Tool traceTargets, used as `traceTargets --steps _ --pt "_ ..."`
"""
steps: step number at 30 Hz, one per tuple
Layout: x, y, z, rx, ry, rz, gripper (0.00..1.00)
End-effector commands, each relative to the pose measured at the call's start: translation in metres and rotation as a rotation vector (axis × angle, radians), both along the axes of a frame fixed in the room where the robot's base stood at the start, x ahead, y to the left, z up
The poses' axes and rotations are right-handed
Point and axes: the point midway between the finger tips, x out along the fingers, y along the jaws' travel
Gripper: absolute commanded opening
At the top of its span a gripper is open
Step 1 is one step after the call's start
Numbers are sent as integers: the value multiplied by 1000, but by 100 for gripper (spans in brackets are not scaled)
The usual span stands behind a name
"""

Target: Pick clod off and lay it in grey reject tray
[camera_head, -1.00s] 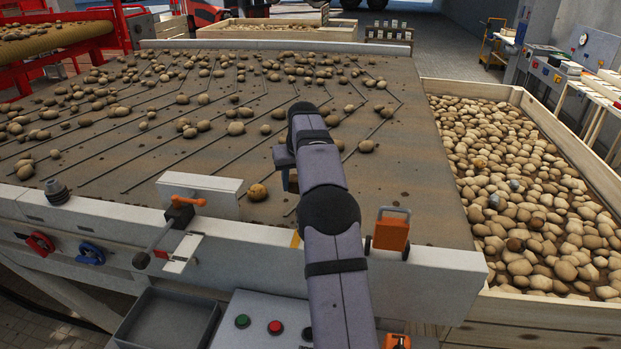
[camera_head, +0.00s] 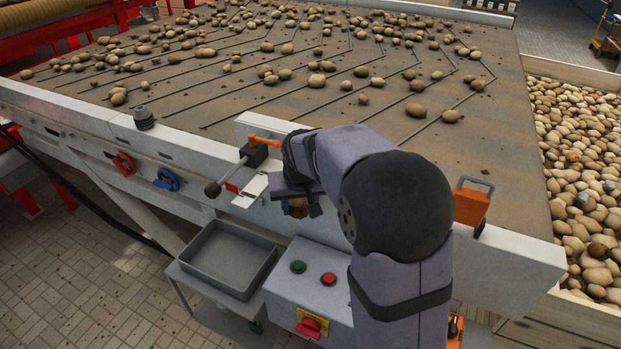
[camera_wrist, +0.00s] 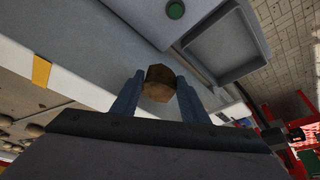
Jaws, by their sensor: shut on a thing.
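My gripper (camera_head: 298,206) is shut on a brown, angular clod (camera_head: 297,209), in front of the conveyor's front rail and above the control box. In the wrist view the clod (camera_wrist: 158,84) sits between the two blue-grey fingers of my gripper (camera_wrist: 158,92). The grey reject tray (camera_head: 268,253) stands on a small stand below and to the left of my gripper, and its visible inside is empty. The tray also shows at the upper right of the wrist view (camera_wrist: 247,62). The clod is apart from the tray.
The control box (camera_head: 278,283) with green and red buttons stands right of the tray. A lever with an orange handle (camera_head: 264,141) rises from the conveyor rail (camera_head: 500,250). An orange device (camera_head: 470,207) sits on the rail at right. Potatoes cover the belt's far part.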

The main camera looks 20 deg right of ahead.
Motion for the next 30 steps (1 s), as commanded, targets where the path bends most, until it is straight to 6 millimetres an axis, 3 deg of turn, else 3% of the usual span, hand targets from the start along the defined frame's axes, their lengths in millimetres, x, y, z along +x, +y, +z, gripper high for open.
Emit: traceTargets --steps 1,6,18,30 --pt "-8 5 -17 1 6 24 16" --pt "-30 18 -50 1 2 88 16" --pt "-74 34 -91 0 0 169 16" --pt "-33 73 -91 -1 -3 97 16"
